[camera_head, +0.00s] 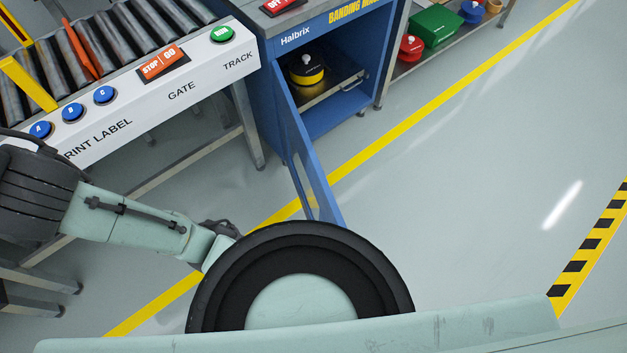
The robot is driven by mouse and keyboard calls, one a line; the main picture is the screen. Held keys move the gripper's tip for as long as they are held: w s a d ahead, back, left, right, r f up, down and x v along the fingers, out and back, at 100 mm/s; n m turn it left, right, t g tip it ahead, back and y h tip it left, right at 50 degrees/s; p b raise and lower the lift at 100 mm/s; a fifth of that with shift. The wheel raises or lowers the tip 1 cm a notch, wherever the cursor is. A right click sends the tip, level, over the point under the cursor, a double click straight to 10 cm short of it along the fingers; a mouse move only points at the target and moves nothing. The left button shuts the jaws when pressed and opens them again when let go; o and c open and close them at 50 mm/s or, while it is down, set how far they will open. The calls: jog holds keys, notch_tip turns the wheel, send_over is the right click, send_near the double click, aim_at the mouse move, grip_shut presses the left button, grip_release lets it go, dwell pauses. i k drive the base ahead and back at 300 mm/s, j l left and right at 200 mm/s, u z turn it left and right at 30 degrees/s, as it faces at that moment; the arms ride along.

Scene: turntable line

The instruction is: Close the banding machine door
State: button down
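The banding machine (355,30) is a blue cabinet with "Halbrix" on its front, at the top centre. Its blue door (305,150) stands wide open. The door hangs from the left side of the opening and juts out towards me, seen nearly edge-on. Its near lower end is partly hidden behind my own round arm joint. Inside the cabinet, a black and yellow round thing (306,72) sits on a shelf with a metal handle. My arm reaches to the left, apart from the door in the picture. I cannot see my gripper's fingers.
A roller conveyor (100,50) with a white button panel (190,80) stands left of the machine. A low shelf with a green box (435,24) and red items is at right. Clear floor lies right of the door, crossed by yellow lines.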

aim_at(314, 190)
jog(key=i+j+z, duration=0.2)
jog(key=j+z, duration=0.2)
jog(key=j, duration=0.15)
jog(key=k+j+u, duration=0.1)
jog(key=k, duration=0.3)
jog(key=k+j, duration=0.1)
jog(key=k, duration=0.3)
jog(key=k+j+u, duration=0.15)
jog(key=k, duration=0.25)
